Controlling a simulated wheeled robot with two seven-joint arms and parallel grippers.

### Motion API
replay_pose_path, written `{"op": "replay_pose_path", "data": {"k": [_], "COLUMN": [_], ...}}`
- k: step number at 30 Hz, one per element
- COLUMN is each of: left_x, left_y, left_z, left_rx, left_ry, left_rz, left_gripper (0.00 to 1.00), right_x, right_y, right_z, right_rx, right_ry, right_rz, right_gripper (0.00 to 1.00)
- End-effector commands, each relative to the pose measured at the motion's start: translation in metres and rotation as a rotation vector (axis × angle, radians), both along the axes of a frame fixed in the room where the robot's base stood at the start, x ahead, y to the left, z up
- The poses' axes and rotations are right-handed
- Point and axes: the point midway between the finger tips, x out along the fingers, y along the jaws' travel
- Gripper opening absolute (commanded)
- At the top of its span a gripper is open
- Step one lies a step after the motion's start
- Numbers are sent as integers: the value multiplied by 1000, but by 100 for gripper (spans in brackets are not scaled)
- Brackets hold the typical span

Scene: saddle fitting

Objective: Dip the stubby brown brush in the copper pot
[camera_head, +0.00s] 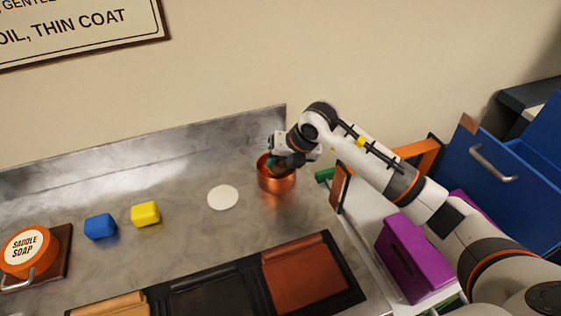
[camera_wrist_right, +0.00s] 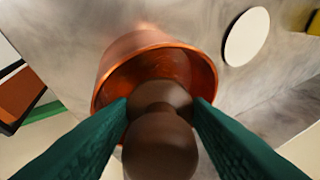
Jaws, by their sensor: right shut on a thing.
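The copper pot (camera_head: 277,183) stands on the grey metal counter near its right end. My right gripper (camera_head: 284,163) is at the pot's mouth, coming from above. In the right wrist view, its teal fingers are shut on the stubby brown brush (camera_wrist_right: 160,140), held by its rounded handle. The brush lines up with the opening of the copper pot (camera_wrist_right: 150,57). Its lower end is hidden, so I cannot tell how deep it reaches or whether it touches the pot. My left gripper is not in view.
A white disc (camera_head: 223,197) lies left of the pot, with yellow (camera_head: 146,214) and blue (camera_head: 100,226) blocks farther left. A saddle soap tin (camera_head: 29,250) is at far left. Leather panels (camera_head: 305,273) lie in front. A purple box (camera_head: 414,258) stands right, beside blue drawers (camera_head: 510,170).

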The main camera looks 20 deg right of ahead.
Motion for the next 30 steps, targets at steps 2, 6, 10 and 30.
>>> {"op": "replay_pose_path", "data": {"k": [2, 6, 10, 30], "left_x": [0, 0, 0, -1], "left_y": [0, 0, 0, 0], "left_z": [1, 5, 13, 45], "left_rx": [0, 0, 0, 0], "left_ry": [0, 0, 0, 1], "left_rz": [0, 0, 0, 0], "left_gripper": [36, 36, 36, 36], "right_x": [0, 0, 0, 0], "right_y": [0, 0, 0, 0], "right_z": [1, 8, 18, 71], "right_rx": [0, 0, -1, -1], "right_ry": [-1, -1, -1, -1], "right_rz": [0, 0, 1, 1], "right_gripper": [26, 26, 26, 26]}}
